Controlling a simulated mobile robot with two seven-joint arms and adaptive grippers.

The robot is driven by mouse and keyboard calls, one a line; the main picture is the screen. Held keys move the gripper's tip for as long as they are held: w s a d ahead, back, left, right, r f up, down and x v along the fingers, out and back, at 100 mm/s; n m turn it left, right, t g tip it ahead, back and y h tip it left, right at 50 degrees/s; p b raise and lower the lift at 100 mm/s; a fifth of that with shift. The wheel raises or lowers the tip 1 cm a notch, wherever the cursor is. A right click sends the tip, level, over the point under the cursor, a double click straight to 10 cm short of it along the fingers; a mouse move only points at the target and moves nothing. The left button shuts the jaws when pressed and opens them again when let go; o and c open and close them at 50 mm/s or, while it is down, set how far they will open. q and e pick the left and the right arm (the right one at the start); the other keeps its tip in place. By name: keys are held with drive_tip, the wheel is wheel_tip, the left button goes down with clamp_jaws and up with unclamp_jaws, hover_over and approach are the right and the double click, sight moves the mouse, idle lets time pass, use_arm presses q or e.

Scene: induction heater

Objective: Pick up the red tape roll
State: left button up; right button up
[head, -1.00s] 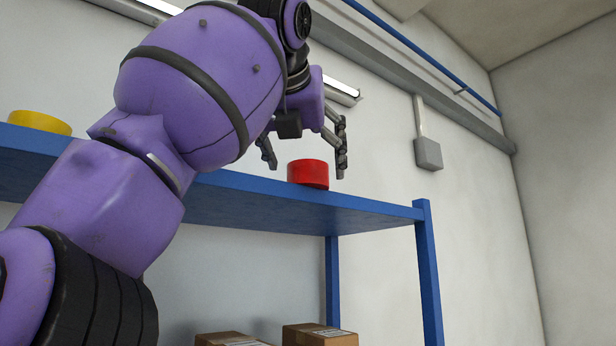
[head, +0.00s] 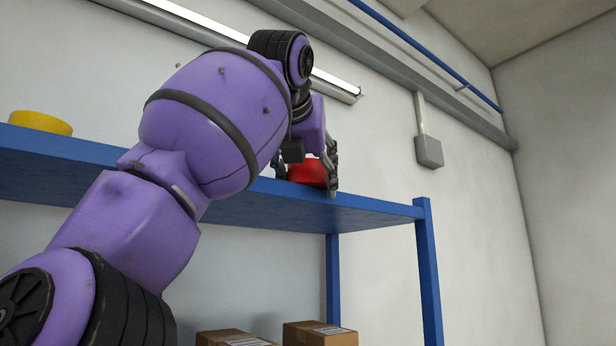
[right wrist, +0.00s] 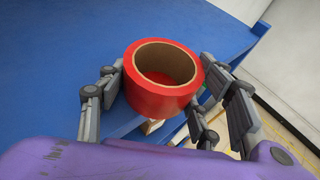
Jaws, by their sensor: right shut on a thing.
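The red tape roll (head: 307,173) is at the blue shelf's top surface, near its right end. My right gripper (head: 308,176) has come down around it, with a finger on each side, and is shut on it. In the right wrist view the red tape roll (right wrist: 150,98) shows its brown cardboard core, and the fingers of my right gripper (right wrist: 160,100) press on its left and right sides. I cannot tell whether the roll still touches the shelf. My left gripper is not in view.
The blue shelf (head: 390,207) has its front edge and right post close by. A yellow tape roll (head: 40,123) lies at the shelf's far left. Cardboard boxes (head: 320,334) stand below. A grey box (head: 429,152) is on the wall at right.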

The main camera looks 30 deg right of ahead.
wheel_tip(320, 180, up, 10)
idle(0.7)
drive_tip(key=shift+f, duration=0.1)
